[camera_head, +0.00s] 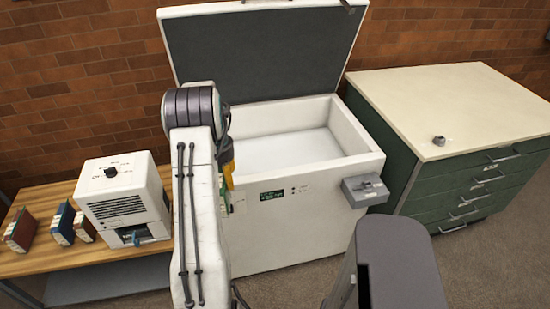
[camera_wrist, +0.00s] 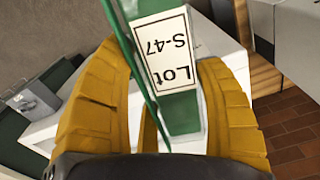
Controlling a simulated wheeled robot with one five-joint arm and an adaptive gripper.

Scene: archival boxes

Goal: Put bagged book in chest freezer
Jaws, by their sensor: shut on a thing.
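The bagged book shows in the wrist view as a green spine (camera_wrist: 181,112) with a white "Lot S-47" label. My gripper (camera_wrist: 160,75) has its yellow fingers shut on either side of it. In the head view my gripper (camera_head: 229,168) is mostly hidden behind my arm, with a sliver of the green book (camera_head: 224,192) below it, in front of the freezer's left front. The white chest freezer (camera_head: 300,225) has its lid (camera_head: 265,50) raised. Its visible inside (camera_head: 290,146) looks empty. Whether the book touches the freezer front cannot be told.
A wooden bench (camera_head: 110,258) at left holds a white machine (camera_head: 126,195) and several small books (camera_head: 62,222). A green drawer cabinet (camera_head: 470,190) stands right of the freezer, with a small metal object (camera_head: 439,141) on top.

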